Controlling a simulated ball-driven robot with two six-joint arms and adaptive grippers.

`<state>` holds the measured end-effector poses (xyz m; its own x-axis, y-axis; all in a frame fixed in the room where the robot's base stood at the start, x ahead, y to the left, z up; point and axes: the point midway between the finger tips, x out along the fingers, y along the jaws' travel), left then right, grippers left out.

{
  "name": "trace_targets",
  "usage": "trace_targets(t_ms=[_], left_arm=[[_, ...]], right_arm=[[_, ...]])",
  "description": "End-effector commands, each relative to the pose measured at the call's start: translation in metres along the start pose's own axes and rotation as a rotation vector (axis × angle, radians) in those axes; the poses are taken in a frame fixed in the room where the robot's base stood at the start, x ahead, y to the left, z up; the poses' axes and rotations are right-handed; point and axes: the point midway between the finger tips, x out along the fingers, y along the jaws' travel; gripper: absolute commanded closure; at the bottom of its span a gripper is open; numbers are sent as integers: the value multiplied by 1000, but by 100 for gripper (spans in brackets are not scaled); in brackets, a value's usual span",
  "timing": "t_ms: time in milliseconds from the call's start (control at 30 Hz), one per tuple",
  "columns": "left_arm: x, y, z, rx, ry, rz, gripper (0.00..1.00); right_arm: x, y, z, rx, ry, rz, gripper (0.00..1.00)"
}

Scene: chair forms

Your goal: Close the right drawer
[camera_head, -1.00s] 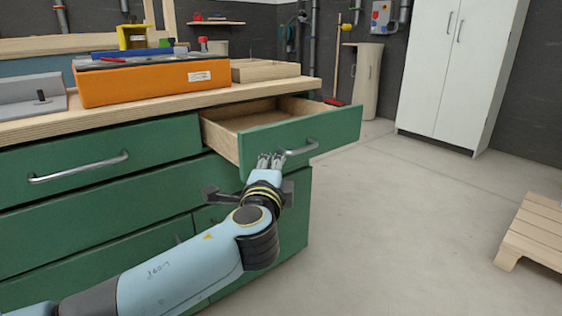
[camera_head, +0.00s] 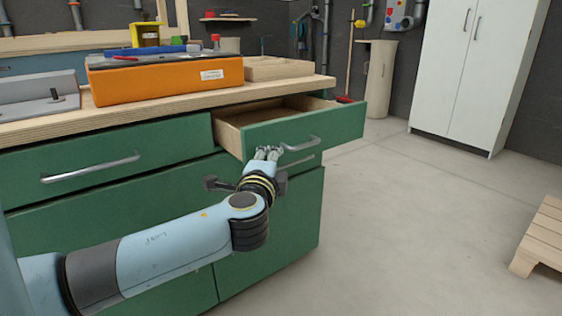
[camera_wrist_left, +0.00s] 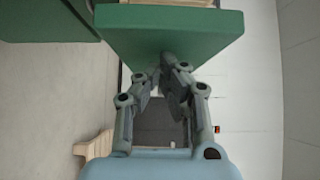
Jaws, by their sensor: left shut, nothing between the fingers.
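The right drawer (camera_head: 345,124) of the green workbench stands partly open, with its wooden inside (camera_head: 262,112) showing. Its green front has a metal handle (camera_head: 300,144). My left gripper (camera_head: 268,151) is shut and empty, with its fingertips at the drawer front just left of the handle. In the left wrist view the shut fingertips (camera_wrist_left: 165,72) are at the green drawer front (camera_wrist_left: 165,32) and look to be touching it. The handle cannot be made out there. My right gripper is not in view.
The left drawer (camera_head: 150,145) is closed. An orange case (camera_head: 165,80) and a wooden tray (camera_head: 280,68) lie on the worktop (camera_head: 130,115). A white cabinet (camera_head: 465,75) stands at the back right, and a pallet (camera_head: 545,235) lies at the right. The floor between is clear.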

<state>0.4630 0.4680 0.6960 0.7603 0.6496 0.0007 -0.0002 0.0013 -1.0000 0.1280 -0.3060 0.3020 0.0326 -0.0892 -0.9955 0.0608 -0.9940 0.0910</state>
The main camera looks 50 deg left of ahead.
Motion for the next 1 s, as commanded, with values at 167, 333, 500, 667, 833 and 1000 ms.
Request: trace_targets(t_ms=[167,333,500,667,833,1000], left_arm=[[33,-3,33,8,0,-4,100],[63,-2,63,6,0,-2,100],[89,-1,89,4,-2,-1,100],[106,0,106,2,-1,0,100],[117,0,117,1,-1,0,100],[121,0,121,0,-1,1,100]], right_arm=[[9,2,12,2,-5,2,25],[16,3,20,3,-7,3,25],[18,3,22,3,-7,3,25],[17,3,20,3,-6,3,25],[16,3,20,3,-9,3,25],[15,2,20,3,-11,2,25]])
